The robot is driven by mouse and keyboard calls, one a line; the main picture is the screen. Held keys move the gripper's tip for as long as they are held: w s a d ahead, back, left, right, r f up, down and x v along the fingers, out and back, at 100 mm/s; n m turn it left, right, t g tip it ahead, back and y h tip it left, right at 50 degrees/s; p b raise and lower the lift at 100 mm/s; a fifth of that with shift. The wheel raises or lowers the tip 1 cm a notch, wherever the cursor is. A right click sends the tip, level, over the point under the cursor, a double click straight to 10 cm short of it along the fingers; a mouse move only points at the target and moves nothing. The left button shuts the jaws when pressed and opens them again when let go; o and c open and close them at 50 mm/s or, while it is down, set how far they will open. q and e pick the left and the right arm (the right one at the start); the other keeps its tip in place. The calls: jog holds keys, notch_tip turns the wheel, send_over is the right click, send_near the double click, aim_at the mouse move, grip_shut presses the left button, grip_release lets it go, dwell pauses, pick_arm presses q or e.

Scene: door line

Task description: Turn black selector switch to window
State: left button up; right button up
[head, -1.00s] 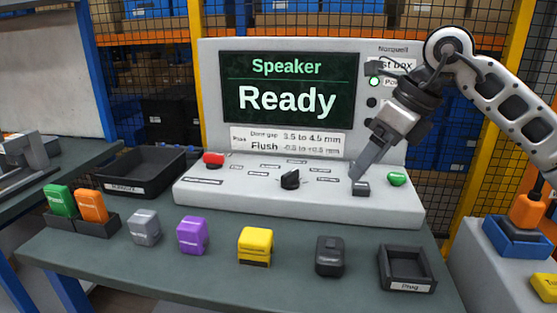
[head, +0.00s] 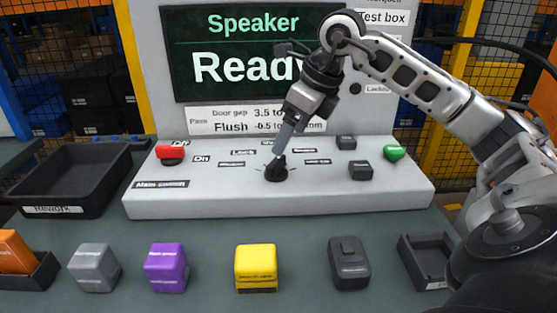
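The black selector switch (head: 276,174) stands in the middle of the light grey sloped panel (head: 210,203) of the test box. My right gripper (head: 278,153) reaches down from the upper right, its fingertips at the top of the switch knob. The fingers show edge-on and overlap the knob, so I cannot tell whether they are closed on it. Small labels surround the switch, among them "Lock" (head: 243,153) and one to its left that seems to read "Window" (head: 232,164). The knob's pointing direction is partly hidden. My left gripper is not in view.
The panel also has a red button (head: 170,152), a green button (head: 394,152) and two black buttons (head: 346,142) (head: 360,171). The screen (head: 240,60) reads "Speaker Ready". Coloured blocks stand along the bench front; a black rework tray (head: 60,211) is at left.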

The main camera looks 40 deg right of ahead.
aim_at(278, 161)
jog(key=x, duration=0.7)
jog(key=shift+w+f, duration=0.15)
jog(key=c, duration=1)
